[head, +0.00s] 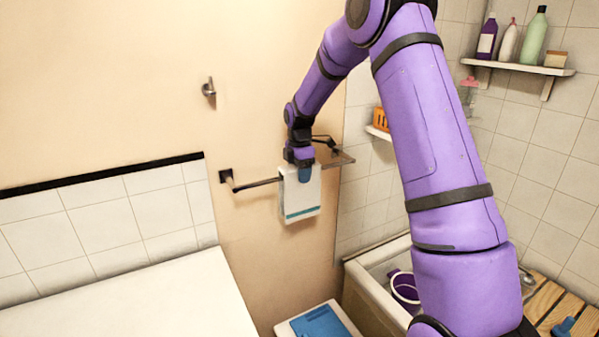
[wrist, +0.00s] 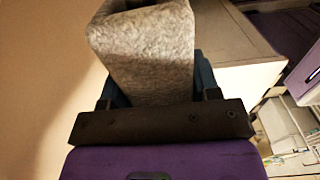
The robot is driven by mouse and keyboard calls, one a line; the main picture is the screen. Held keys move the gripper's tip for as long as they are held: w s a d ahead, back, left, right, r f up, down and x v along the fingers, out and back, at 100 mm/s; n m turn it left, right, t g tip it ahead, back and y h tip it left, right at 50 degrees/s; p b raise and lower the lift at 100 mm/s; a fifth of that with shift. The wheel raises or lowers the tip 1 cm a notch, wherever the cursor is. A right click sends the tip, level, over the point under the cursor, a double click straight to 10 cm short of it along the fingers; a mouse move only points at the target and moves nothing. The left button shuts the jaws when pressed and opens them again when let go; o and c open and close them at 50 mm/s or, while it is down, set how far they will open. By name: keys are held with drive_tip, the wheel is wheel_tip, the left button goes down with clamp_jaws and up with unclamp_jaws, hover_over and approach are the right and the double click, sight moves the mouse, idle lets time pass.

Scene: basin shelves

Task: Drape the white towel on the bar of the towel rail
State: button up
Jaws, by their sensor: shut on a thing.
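The white towel (head: 301,202), folded narrow with a teal stripe near its lower edge, hangs at the towel rail (head: 257,184) on the beige wall in the head view. The rail's dark bar passes out of sight at the towel; I cannot tell whether the towel lies over it or hangs in front. My gripper (head: 304,172) points down and is shut on the towel's top. In the wrist view the towel (wrist: 147,50) looks grey and fills the space between the blue fingers of my gripper (wrist: 155,88). The bar is not clear there.
A hook (head: 208,88) is on the wall above left. A shelf (head: 525,68) with bottles is at upper right. An orange basket (head: 381,119) sits on a smaller shelf. A basin holds a purple bucket (head: 405,288). A blue item (head: 320,323) lies below the towel.

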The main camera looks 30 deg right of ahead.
drive_tip(key=o, duration=1)
wheel_tip(320, 180, up, 10)
drive_tip(key=shift+r, duration=0.1)
drive_tip(key=shift+s+r, duration=0.1)
drive_tip(key=shift+r, duration=0.4)
drive_tip(key=s+a+r+m+t, duration=0.1)
drive_tip(key=s+a+r+m, duration=0.4)
drive_tip(key=s, duration=0.5)
drive_tip(key=s+a+r+m+t, duration=0.2)
drive_tip(key=s+r+m, duration=0.1)
drive_tip(key=s+r, duration=0.5)
drive_tip(key=s+a+f+m+t, duration=0.1)
drive_tip(key=s+m, duration=0.4)
drive_tip(key=s, duration=0.6)
drive_tip(key=s+a+f+m+t, duration=0.1)
drive_tip(key=s+m, duration=0.4)
drive_tip(key=s, duration=0.7)
drive_tip(key=shift+a+f, duration=0.55)
drive_tip(key=shift+f, duration=0.05)
